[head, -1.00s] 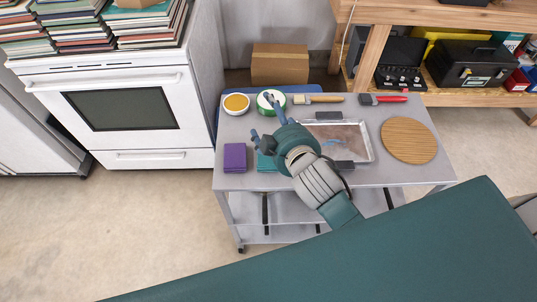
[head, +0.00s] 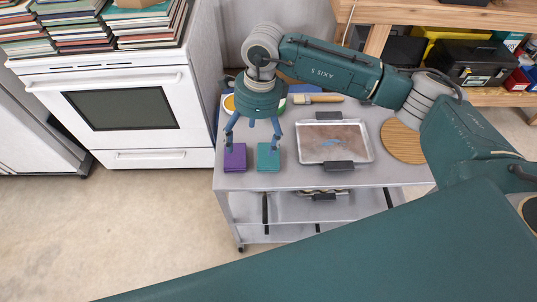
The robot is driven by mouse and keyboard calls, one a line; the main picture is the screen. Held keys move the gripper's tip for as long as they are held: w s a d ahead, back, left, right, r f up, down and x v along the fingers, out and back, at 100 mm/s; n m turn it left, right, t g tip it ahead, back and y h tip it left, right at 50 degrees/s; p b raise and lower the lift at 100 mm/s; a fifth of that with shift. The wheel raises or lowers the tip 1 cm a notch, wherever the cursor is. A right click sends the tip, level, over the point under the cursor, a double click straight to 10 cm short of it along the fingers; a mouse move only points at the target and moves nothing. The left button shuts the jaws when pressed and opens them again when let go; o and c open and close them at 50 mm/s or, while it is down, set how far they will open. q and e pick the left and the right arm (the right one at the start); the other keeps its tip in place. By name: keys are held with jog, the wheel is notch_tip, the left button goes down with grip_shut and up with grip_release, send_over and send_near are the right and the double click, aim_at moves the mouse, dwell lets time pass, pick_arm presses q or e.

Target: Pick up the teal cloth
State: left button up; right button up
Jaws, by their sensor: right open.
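The teal cloth (head: 268,158) lies folded in a small square on the grey cart top, near its front left. A folded purple cloth (head: 235,160) lies just to its left. My right gripper (head: 252,146) points down over the cart with its fingers spread wide and nothing between them. One finger is over the back of the purple cloth and another overlaps the back edge of the teal cloth. I cannot tell how high the fingertips are above the cloths. My left gripper is not in view.
The cart (head: 400,174) also bears a metal tray (head: 363,150) with dark handles, a round wooden board (head: 402,146) and a wooden-handled brush (head: 318,98). My right arm crosses above the cart's back. A white stove (head: 150,140) stands left, a wooden shelf (head: 375,45) behind right.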

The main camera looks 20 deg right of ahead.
aim_at(268, 143)
jog(key=shift+h, duration=0.9)
jog(key=d+f, duration=0.2)
jog(key=w+d+f+p, duration=0.1)
jog(key=d+f, duration=0.1)
jog(key=shift+w+d+f+p, duration=0.1)
jog(key=shift+d+f+p, duration=0.15)
jog(key=shift+p, duration=0.05)
jog(key=shift+f+p, duration=0.4)
jog(key=shift+f, duration=0.1)
jog(key=f+p, duration=0.1)
jog(key=f, duration=0.2)
jog(key=shift+s+d+f+p, duration=0.1)
jog(key=shift+s+f+p, duration=0.1)
jog(key=shift+f+p, duration=0.2)
jog(key=shift+f, duration=0.4)
jog(key=shift+w, duration=0.1)
jog(key=shift+c, duration=0.3)
jog(key=c, duration=1.1)
